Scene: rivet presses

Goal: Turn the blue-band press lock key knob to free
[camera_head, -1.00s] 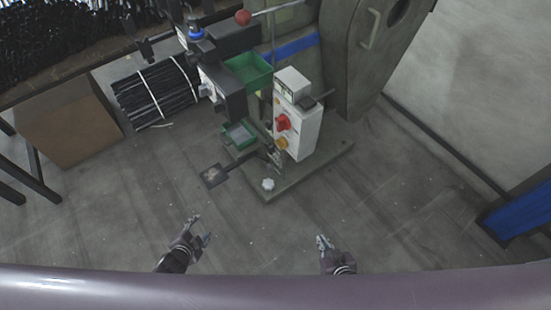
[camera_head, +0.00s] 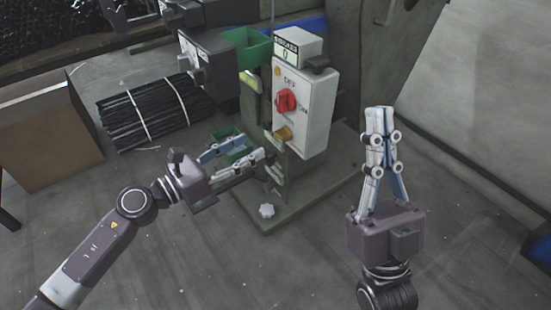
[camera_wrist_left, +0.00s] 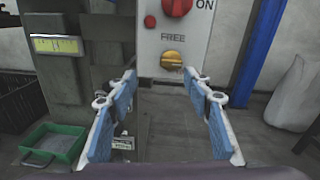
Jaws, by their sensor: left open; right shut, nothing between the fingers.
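The press control box (camera_head: 303,105) is white, with a red knob (camera_head: 286,99) on its front and a yellow-orange lock key knob (camera_head: 283,133) below it. In the left wrist view the yellow knob (camera_wrist_left: 172,60) sits under the word FREE, ahead of and between my fingers. My left gripper (camera_head: 246,155) is open, just left of and below the yellow knob, and apart from it. It also shows in the left wrist view (camera_wrist_left: 166,90). My right gripper (camera_head: 378,112) is shut and empty, pointing up, to the right of the box.
A green bin (camera_head: 247,50) is mounted on the press behind the box. A green tray (camera_head: 232,143) lies behind my left gripper. A bundle of black rods (camera_head: 150,112) and a cardboard box (camera_head: 45,130) stand at left. Blue paint (camera_wrist_left: 262,50) shows right of the box.

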